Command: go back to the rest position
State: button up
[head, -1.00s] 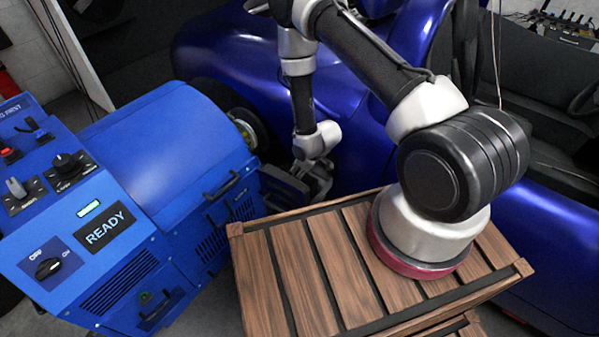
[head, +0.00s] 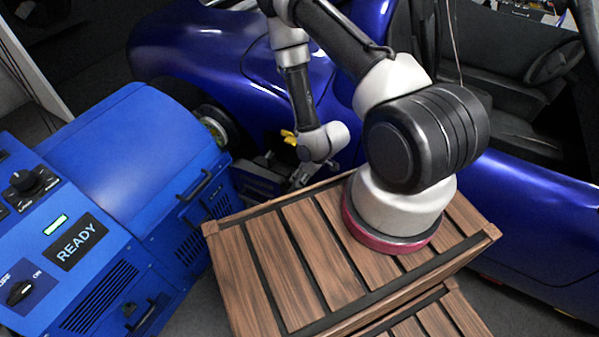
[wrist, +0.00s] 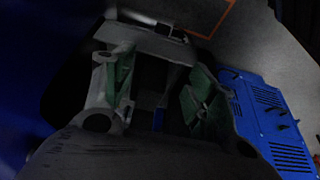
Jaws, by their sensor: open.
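My gripper (head: 285,178) is low between the blue machine and the blue car in the head view, partly hidden by my arm's wrist link. In the wrist view my gripper (wrist: 160,95) shows two spread fingers with green inner pads and nothing held between them. The blue dynamometer machine (head: 130,150) stands to the left in the head view, and its side with vents (wrist: 270,115) shows at the right of the wrist view.
My arm stands on a slatted wooden crate (head: 260,280). The blue car (head: 190,60) is close behind my arm. A wheel hub (head: 215,128) sits between car and machine. A small yellow part (head: 289,137) shows beside my wrist link. The wrist view is dark.

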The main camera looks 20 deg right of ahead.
jog(key=s+d+r+m+g+h, duration=0.1)
jog(key=s+d+r+g, duration=0.15)
jog(key=s, duration=0.35)
jog(key=s+d+r+m+g+h, duration=0.1)
jog(key=s+d+g+h, duration=0.1)
jog(key=s+g, duration=0.25)
notch_tip(320, 180, up, 27)
jog(key=d+m, duration=0.3)
jog(key=m, duration=0.1)
jog(key=s+r+t, duration=0.3)
jog(key=r, duration=1)
jog(key=s+r+m+t, duration=0.1)
jog(key=s+r+t, duration=0.2)
jog(key=r, duration=1)
jog(key=shift+t, duration=0.8)
